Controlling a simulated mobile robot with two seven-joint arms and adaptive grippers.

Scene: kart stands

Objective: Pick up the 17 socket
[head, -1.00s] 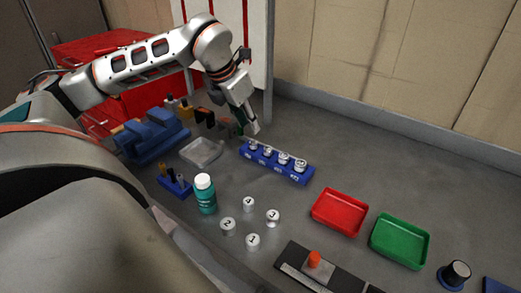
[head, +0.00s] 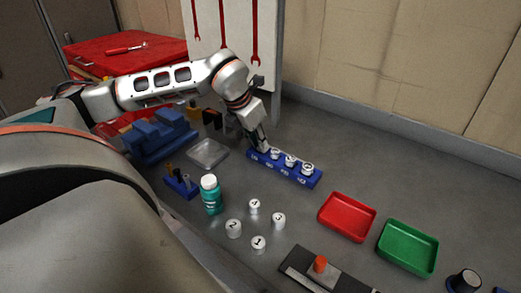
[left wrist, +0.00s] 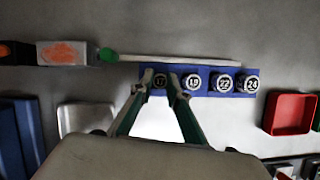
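The 17 socket (left wrist: 160,80) stands in the leftmost place of the blue socket rack (left wrist: 205,91), its numbered top showing between my fingertips in the left wrist view. In the head view it is hidden by my left gripper (head: 261,146), which reaches down at the rack's left end. In the left wrist view the left gripper (left wrist: 160,79) has one finger on each side of the 17 socket, spread apart. Whether they touch it I cannot tell. The 19 socket (left wrist: 192,82), 22 socket (left wrist: 223,83) and 24 socket (left wrist: 249,84) stand to the right in the rack. My right gripper is not in view.
A green-tipped pale rod (left wrist: 180,60) lies just behind the rack. A red tray (head: 346,216) and green tray (head: 407,248) stand to the right. A teal bottle (head: 212,196) and several numbered white cylinders (head: 233,228) stand in front. The bench behind the rack's right end is clear.

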